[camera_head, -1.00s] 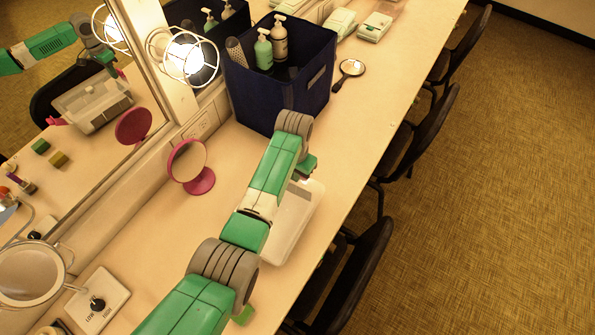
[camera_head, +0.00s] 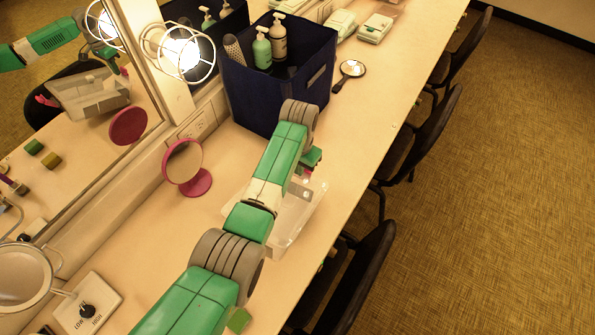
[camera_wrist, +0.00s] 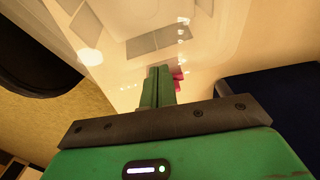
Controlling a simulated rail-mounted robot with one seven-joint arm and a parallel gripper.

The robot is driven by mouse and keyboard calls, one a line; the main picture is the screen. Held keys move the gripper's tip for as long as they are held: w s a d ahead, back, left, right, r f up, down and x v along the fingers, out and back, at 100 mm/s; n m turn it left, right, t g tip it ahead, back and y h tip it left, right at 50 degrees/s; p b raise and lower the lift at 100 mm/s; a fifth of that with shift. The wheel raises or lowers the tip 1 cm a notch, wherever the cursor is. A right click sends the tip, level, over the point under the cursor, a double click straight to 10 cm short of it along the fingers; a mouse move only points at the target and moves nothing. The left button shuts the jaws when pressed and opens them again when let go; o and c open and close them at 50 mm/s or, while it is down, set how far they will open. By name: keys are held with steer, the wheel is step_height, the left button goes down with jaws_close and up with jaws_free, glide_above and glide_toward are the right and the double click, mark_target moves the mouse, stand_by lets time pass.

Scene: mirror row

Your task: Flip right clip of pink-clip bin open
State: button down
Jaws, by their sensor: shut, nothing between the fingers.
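The pink-clip bin (camera_head: 284,238) is a clear, whitish plastic box on the counter, partly hidden behind my arm. Its translucent wall or lid fills the top of the wrist view (camera_wrist: 215,48). A pink clip (camera_wrist: 178,78) shows just right of my fingertips, partly hidden by them; I cannot tell whether they touch it. A bit of pink (camera_head: 308,171) also shows by my gripper in the head view. My gripper (camera_wrist: 158,84) is shut and empty at the bin's far end. In the mirror, the bin's reflection has a pink clip (camera_head: 47,101) sticking out at one end.
A dark blue caddy (camera_head: 262,100) with bottles stands beyond my gripper. A round pink mirror (camera_head: 186,166) stands left of the bin. A hand mirror (camera_head: 351,69) lies right of the caddy. Black chairs (camera_head: 352,275) line the counter's right edge. The wall mirror runs along the left.

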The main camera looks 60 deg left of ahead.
steer(key=shift+w+a+f+b, duration=0.55)
steer(key=shift+w+f+b, duration=0.15)
steer(key=shift+b, duration=1.65)
steer(key=shift+w+a+f+b, duration=0.55)
steer(key=shift+w+b, duration=0.2)
steer(key=shift+b, duration=1.55)
steer(key=shift+r, duration=0.15)
steer(key=r+p, duration=0.4)
steer(key=p, duration=0.1)
steer(key=r+p, duration=0.2)
steer(key=p, duration=0.1)
steer(key=shift+s+d+r, duration=0.3)
steer(key=shift+s+r, duration=0.05)
steer(key=shift+f, duration=0.1)
